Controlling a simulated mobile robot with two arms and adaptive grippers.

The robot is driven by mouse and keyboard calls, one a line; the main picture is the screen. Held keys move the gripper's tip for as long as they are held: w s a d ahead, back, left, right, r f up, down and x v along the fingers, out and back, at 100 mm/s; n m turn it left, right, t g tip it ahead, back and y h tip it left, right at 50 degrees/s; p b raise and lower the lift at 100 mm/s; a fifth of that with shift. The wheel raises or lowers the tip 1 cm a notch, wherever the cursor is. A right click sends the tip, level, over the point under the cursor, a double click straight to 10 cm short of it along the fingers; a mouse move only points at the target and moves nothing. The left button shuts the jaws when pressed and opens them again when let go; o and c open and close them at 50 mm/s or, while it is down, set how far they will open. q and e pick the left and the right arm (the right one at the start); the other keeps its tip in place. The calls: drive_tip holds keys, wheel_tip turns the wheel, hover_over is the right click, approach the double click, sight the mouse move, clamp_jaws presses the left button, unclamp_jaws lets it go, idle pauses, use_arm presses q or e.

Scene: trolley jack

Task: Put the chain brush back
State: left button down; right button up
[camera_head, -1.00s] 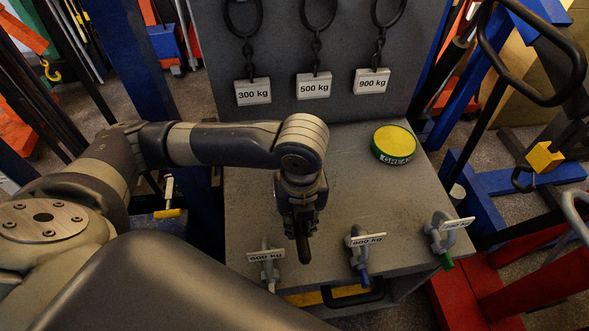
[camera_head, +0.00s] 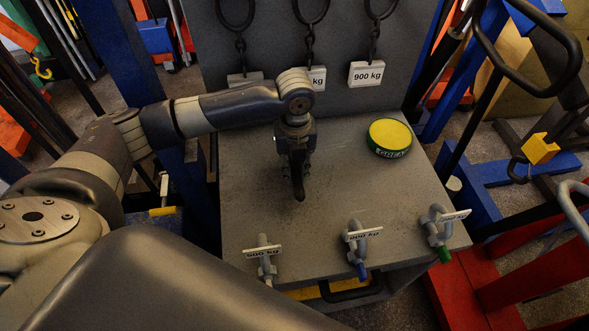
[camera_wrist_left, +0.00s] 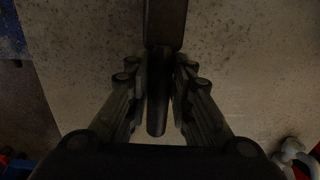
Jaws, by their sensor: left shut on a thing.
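My left gripper (camera_head: 297,172) is above the grey bench top, left of its middle. It is shut on a dark, narrow tool, which I take to be the chain brush (camera_head: 299,189). In the left wrist view the brush (camera_wrist_left: 157,112) shows as a black round handle between the two fingers (camera_wrist_left: 158,98), with a wider dark block (camera_wrist_left: 166,22) at its upper end. The bristles cannot be made out. Whether the brush touches the bench top is unclear. My right gripper is not in view.
A green and yellow grease tin (camera_head: 389,137) stands at the bench's (camera_head: 335,190) back right. Labelled shackles (camera_head: 266,262) (camera_head: 357,245) (camera_head: 440,230) line the front edge. Chains with weight tags (camera_head: 366,74) hang at the back panel.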

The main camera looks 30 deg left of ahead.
sight(294, 166)
use_arm(q)
drive_tip(key=shift+w+a, duration=0.25)
drive_tip(key=shift+w, duration=0.25)
wheel_tip(294, 166, down, 3)
drive_tip(key=shift+r+p, duration=0.1)
drive_tip(key=shift+p, duration=0.5)
drive_tip(key=shift+f, duration=0.4)
drive_tip(key=c, duration=1.4)
unclamp_jaws()
wheel_tip(294, 166, up, 12)
drive_tip(key=shift+b, duration=1.1)
